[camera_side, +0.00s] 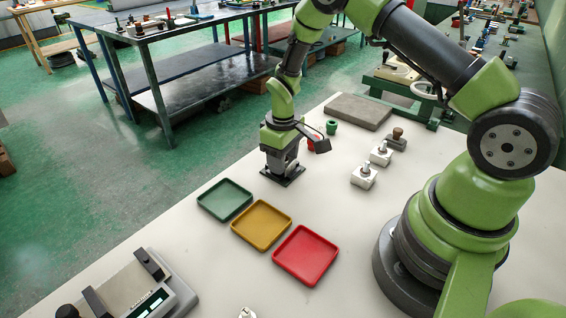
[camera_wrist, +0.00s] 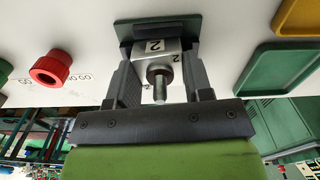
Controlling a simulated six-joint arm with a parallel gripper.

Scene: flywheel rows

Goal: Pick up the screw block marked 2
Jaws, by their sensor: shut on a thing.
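The screw block marked 2 (camera_wrist: 172,58) is pale grey with a metal screw on it, and its 2 labels show in the wrist view. My gripper (camera_wrist: 157,75) is shut on it, with one jaw on each side. A dark flat plate (camera_wrist: 126,32) shows just beyond the block; I cannot tell whether the block touches it. In the side view my gripper (camera_side: 283,168) points down at the table beyond the green tray, over the dark plate (camera_side: 296,179), and mostly hides the block.
Green (camera_side: 225,200), yellow (camera_side: 261,225) and red (camera_side: 305,255) trays stand empty nearby. Two white screw blocks (camera_side: 363,177) (camera_side: 381,154) and a brown-knobbed block (camera_side: 396,140) stand right. Red (camera_wrist: 50,68) and green (camera_side: 331,127) round parts and a grey slab (camera_side: 358,111) lie behind.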

